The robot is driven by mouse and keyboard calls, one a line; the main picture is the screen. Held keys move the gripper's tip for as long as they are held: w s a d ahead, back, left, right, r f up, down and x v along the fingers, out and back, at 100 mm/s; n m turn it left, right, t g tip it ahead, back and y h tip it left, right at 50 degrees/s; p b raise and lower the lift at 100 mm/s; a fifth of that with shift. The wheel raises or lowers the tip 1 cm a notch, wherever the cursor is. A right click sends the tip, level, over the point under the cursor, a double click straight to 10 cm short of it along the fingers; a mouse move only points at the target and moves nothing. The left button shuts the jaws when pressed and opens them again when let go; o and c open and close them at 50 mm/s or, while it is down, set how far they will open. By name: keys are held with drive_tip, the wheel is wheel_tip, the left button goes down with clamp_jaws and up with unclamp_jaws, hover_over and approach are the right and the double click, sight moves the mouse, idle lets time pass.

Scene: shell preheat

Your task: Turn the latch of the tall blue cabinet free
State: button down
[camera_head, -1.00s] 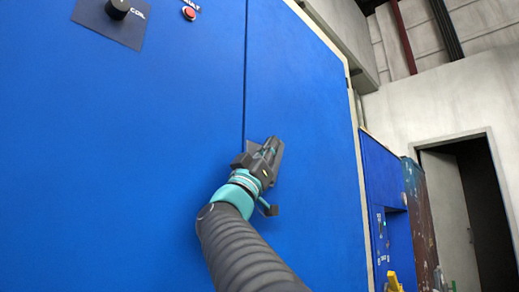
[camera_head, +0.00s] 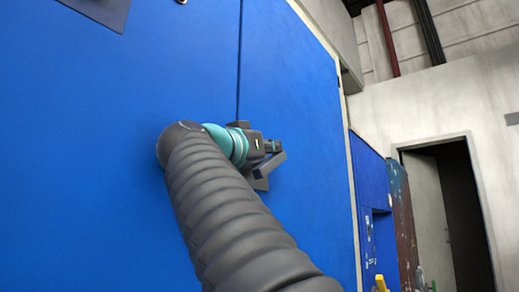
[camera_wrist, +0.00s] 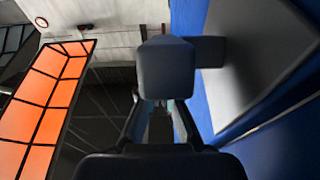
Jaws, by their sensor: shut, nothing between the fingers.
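The tall blue cabinet (camera_head: 100,140) fills the left and middle of the head view, its doors meeting at a vertical seam. A grey latch plate (camera_head: 262,180) shows at the door seam, partly hidden behind my gripper (camera_head: 275,147). My gripper is shut and empty, pointing right across the latch. In the wrist view, the shut fingertips (camera_wrist: 165,75) are close beside a large grey plate (camera_wrist: 245,65) on the blue door (camera_wrist: 188,18). A small dark block (camera_wrist: 206,51) lies between them; I cannot tell whether the fingers touch it.
A lower blue unit (camera_head: 370,175) stands right of the cabinet, with a rusty brown panel (camera_head: 400,215) beside it. Further right is a pale wall with a dark doorway (camera_head: 465,200). An orange-paned structure (camera_wrist: 45,95) appears left in the wrist view.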

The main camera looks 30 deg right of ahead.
drive_tip(key=shift+w+d, duration=0.1)
drive_tip(key=shift+d, duration=0.15)
drive_tip(key=shift+w+d+f+g+y, duration=0.1)
drive_tip(key=shift+d+g+y, duration=0.15)
drive_tip(key=shift+y, duration=0.45)
idle(0.5)
drive_tip(key=v, duration=1.2)
idle(0.6)
